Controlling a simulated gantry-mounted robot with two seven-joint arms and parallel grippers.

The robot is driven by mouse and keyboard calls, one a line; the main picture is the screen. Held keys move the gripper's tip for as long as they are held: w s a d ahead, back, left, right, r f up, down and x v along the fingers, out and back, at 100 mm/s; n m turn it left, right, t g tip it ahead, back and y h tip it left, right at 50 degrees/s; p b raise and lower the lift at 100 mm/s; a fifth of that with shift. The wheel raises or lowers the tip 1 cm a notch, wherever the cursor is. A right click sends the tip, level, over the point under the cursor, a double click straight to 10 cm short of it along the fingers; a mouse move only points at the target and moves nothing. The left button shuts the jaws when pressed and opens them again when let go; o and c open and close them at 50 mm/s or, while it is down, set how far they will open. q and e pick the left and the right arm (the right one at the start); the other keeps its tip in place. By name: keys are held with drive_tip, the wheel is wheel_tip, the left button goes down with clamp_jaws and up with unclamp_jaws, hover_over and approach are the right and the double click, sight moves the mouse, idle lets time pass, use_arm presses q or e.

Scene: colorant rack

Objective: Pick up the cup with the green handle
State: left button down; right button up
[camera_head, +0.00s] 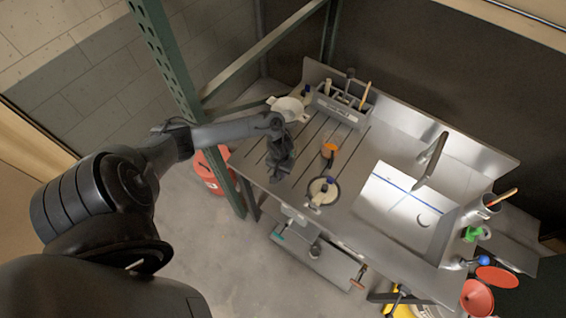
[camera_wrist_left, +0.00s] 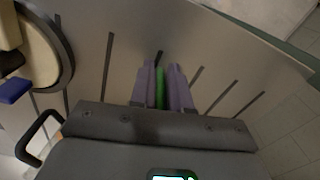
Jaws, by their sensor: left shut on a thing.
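My left gripper (camera_head: 279,172) is over the left part of the metal counter. In the left wrist view its two purple-grey fingers (camera_wrist_left: 162,90) are shut on a narrow green piece (camera_wrist_left: 160,88), which fits the green handle. No cup body shows in that view. In the head view the gripper hides what it holds. My right gripper is not in view.
A round dark-rimmed dish (camera_head: 310,193) and an orange-topped container (camera_head: 329,151) stand right of the gripper on the grooved counter (camera_head: 255,153). A grey caddy (camera_head: 340,110) is at the back. A sink (camera_head: 405,205) and a green item (camera_head: 472,233) are at the right.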

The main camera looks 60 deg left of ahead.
use_arm(q)
drive_tip(key=shift+r, duration=0.15)
drive_tip(key=shift+r+p, duration=0.3)
drive_tip(key=shift+r, duration=1.7)
drive_tip(key=w+d+r+p, duration=0.4)
drive_tip(key=d+r+p, duration=0.6)
drive_tip(key=r+p, duration=0.1)
drive_tip(key=shift+w+d+r+p, duration=0.3)
drive_tip(key=shift+d+r+p, duration=0.05)
drive_tip(key=shift+r, duration=0.5)
drive_tip(key=shift+w, duration=0.1)
